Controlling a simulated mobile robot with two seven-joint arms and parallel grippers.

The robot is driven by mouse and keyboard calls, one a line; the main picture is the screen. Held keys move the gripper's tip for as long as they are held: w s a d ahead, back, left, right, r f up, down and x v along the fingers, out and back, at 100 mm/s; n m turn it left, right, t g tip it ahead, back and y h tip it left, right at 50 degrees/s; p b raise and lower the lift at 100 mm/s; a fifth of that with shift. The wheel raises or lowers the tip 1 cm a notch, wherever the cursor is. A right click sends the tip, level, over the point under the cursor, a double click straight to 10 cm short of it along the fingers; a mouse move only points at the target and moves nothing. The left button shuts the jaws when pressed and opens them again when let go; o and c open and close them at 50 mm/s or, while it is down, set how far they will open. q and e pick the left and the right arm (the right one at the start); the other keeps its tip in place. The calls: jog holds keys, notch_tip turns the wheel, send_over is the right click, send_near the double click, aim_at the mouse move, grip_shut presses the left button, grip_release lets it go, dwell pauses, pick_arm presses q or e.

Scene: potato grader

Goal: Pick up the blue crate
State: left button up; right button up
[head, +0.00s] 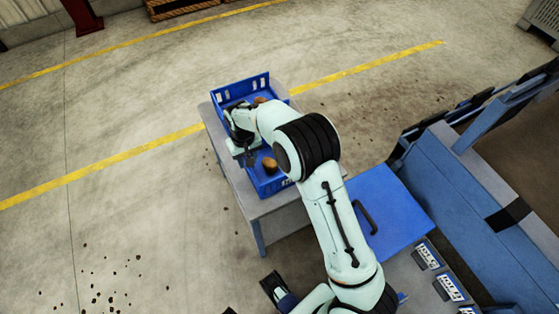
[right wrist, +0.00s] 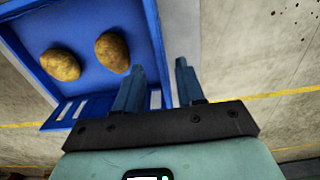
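The blue crate (head: 245,88) stands on a small grey table (head: 215,125) in the head view, partly hidden by my right arm. Brown potatoes lie in it, one (head: 270,165) near its lower end. My right gripper (head: 246,158) is at the crate's left long side. In the right wrist view my right gripper (right wrist: 160,68) is open, with its fingers apart at the wall of the crate (right wrist: 30,62). One finger appears on the inner side and one on the outer side; contact cannot be told. A dark end part at the bottom of the head view may be my left gripper (head: 274,287).
A blue panel with a dark handle (head: 390,210) lies right of the table. Blue machine walls (head: 470,205) stand further right. Open concrete floor with yellow lines (head: 105,163) lies to the left and behind. Dark crumbs are scattered at lower left.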

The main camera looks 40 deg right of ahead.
jog(key=f, duration=0.4)
jog(key=shift+s+a+f, duration=0.1)
jog(key=shift+s+f, duration=0.1)
jog(key=shift+f, duration=0.15)
grip_shut()
jog(key=shift+r, duration=0.1)
